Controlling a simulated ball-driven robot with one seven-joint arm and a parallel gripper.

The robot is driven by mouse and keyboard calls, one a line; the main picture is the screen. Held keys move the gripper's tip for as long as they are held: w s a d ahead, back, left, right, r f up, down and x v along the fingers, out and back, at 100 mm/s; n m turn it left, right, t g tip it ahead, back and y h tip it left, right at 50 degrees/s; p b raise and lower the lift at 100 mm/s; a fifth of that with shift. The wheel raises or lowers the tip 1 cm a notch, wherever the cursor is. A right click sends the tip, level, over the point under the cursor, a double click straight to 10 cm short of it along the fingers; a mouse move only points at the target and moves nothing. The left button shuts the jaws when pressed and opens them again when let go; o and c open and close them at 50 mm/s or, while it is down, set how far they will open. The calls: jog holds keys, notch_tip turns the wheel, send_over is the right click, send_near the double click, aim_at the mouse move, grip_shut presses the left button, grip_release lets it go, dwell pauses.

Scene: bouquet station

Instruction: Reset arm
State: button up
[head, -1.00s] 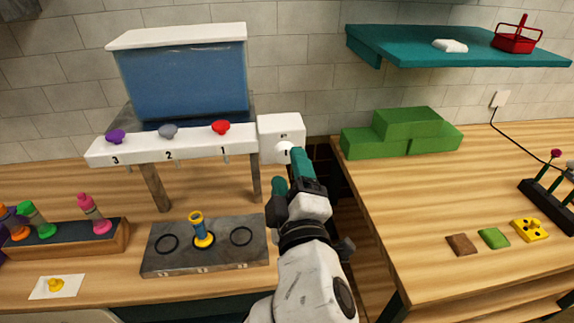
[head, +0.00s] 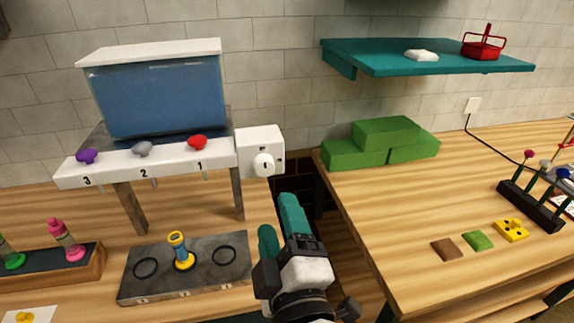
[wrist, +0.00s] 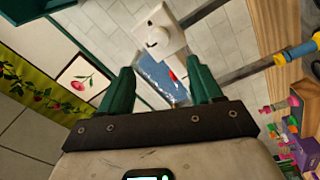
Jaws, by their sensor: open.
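My gripper (head: 280,222) is in the lower middle of the head view, with two teal fingers spread apart and nothing between them. It hangs in front of the gap between the two wooden counters, below the white box with a round knob (head: 263,165). In the wrist view the open fingers of my gripper (wrist: 163,90) frame the white knob box (wrist: 159,32) and the blue tank (wrist: 158,75), both some distance off. My gripper touches nothing that I can see.
The tank (head: 160,95) with purple, grey and red taps stands left. Below it, a grey tray (head: 205,265) holds a blue-yellow vial (head: 178,248). Green blocks (head: 380,143) and a flower rack (head: 530,205) stand on the right counter (head: 400,200). A teal shelf (head: 385,62) overhangs it.

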jog(key=s+d+f+m+g+h, duration=0.25)
jog(key=d+f+m+g, duration=0.2)
jog(key=d+f, duration=0.6)
jog(key=s+d+f+m+g+h, duration=0.1)
jog(key=d+f+m+g+h, duration=0.35)
jog(key=d+f, duration=0.55)
jog(key=s+d+f+m+g, duration=0.4)
jog(key=s+d+f, duration=0.1)
jog(key=s, duration=0.5)
jog(key=s+d+f+m+g+y, duration=0.1)
jog(key=s+d+f+m+g, duration=0.2)
jog(key=s+f, duration=0.5)
jog(key=s+d+g, duration=0.1)
jog(key=s, duration=0.2)
jog(key=shift+d+f+m+y, duration=0.25)
jog(key=shift+d+m+y, duration=0.05)
jog(key=shift+d+m, duration=0.1)
